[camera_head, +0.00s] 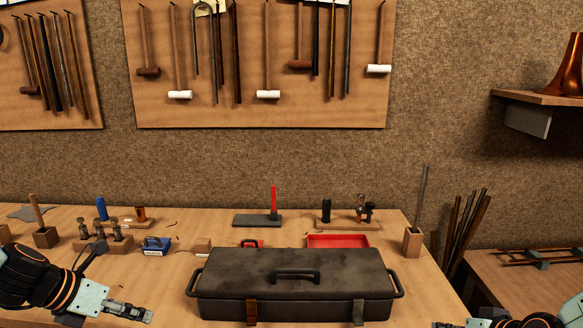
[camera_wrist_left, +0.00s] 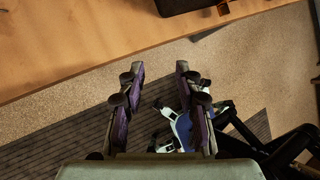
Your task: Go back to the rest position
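My left gripper (camera_head: 138,313) is low at the left of the head view, over the near part of the workbench (camera_head: 170,285), left of the black toolbox. In the left wrist view the left gripper (camera_wrist_left: 160,75) has its two fingers apart with nothing between them. Behind the fingers are the floor and dark parts of my own body. My right gripper (camera_head: 445,325) shows only as a sliver at the bottom edge, right of the toolbox. Its fingers are mostly cut off.
The closed black toolbox (camera_head: 240,283) stands at the bench's front middle. Behind it are a red tray (camera_head: 338,241) and a red-handled tool on a dark block (camera_head: 257,220). Small tools and wooden blocks (camera_head: 103,244) stand at the left. A wooden holder (camera_head: 412,242) stands at the right.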

